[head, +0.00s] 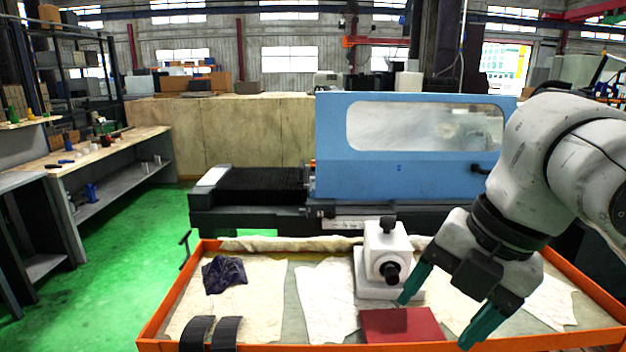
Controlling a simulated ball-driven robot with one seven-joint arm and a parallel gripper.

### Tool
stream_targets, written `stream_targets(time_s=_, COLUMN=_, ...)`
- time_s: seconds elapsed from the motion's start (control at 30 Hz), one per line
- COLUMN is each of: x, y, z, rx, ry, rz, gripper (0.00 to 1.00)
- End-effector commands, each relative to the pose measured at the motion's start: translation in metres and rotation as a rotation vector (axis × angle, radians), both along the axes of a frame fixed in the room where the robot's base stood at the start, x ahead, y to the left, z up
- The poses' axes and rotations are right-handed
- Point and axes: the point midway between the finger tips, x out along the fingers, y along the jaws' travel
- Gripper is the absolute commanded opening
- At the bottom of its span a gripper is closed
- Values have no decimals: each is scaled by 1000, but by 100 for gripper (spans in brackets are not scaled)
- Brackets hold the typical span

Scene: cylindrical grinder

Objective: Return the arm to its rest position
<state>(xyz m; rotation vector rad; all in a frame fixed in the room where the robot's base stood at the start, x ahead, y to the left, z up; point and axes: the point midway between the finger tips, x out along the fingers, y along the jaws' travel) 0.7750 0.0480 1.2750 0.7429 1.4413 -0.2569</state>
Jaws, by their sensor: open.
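My gripper (437,318) has teal fingers spread wide with nothing between them. It hangs over the right part of an orange-rimmed tray table (163,312), pointing down and to the left. My white arm reaches in from the right edge of the view. The left fingertip is close to the white block-shaped device with black knobs (381,245) and to the dark red plate (402,325). I cannot tell whether it touches either. The right finger is over the cloth at the front right.
A blue cylindrical grinder (345,170) stands behind the tray table. On the table lie a crumpled dark cloth (224,274), pale cloths (325,300) and two black curved pieces (211,334). A workbench (110,150) stands at left. The green floor (130,265) between is clear.

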Motion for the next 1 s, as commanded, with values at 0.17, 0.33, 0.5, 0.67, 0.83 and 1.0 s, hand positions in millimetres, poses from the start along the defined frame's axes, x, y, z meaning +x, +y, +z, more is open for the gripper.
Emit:
stream_targets(time_s=0.17, x=15, y=24, z=-10, rx=200, ry=-6, rz=-165, gripper=73)
stream_targets(time_s=0.33, x=31, y=37, z=-30, rx=414, ry=39, rz=-410, gripper=73)
stream_targets(time_s=0.5, x=39, y=39, z=-67, rx=584, ry=134, rz=-689, gripper=73)
stream_targets(time_s=0.67, x=36, y=33, z=-118, rx=688, ry=253, rz=-976, gripper=73)
stream_targets(time_s=0.83, x=15, y=18, z=-186, rx=726, ry=381, rz=-1305, gripper=73)
stream_targets(time_s=1.0, x=-29, y=-4, z=-262, rx=681, ry=485, rz=-1649, gripper=73)
